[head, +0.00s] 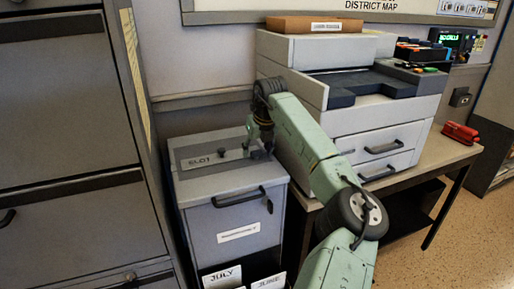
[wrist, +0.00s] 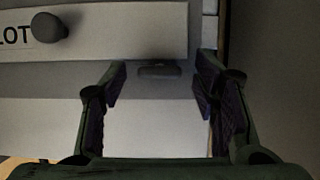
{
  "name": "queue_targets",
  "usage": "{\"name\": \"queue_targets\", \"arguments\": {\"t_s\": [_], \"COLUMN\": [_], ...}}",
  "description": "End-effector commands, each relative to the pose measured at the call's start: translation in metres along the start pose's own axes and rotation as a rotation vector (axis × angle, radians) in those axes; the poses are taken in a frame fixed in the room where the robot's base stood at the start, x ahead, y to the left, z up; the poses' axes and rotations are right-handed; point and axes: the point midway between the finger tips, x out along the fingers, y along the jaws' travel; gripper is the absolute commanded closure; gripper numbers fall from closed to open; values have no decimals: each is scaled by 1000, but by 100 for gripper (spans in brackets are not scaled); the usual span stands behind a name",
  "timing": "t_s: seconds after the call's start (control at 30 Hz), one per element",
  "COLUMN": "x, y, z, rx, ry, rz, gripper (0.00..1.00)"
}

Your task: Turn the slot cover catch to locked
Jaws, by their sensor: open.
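The slot cover (head: 233,161) is a grey plate on top of a grey cabinet, with a dark lettered label at its left. A round dark knob (wrist: 48,27) stands on the cover beside the letters in the wrist view. A small dark flat piece (wrist: 158,70), which looks like the catch, lies at the cover's edge. My gripper (wrist: 161,78) is open, with one finger on each side of that piece and no visible contact. In the head view my gripper (head: 258,150) is over the right part of the cover and hides the catch, so its setting cannot be told.
The cabinet front has a dark handle (head: 238,197) and cards marked July and June below. A printer (head: 345,110) on a table stands close on the right, behind my arm. A tall dark cabinet (head: 75,150) stands close on the left. A red stapler-like object (head: 460,132) lies farther right.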

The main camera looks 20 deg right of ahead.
Motion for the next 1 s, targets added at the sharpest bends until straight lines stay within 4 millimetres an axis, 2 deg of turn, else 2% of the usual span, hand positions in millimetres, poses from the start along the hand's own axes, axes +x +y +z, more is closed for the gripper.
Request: {"name": "queue_targets", "arguments": {"t_s": [0.33, 1.0], "x": [5, 4], "y": [0, 1], "z": [0, 0], "rx": [-1, -1], "ry": [0, 0], "rz": [0, 1], "gripper": [45, 90]}}
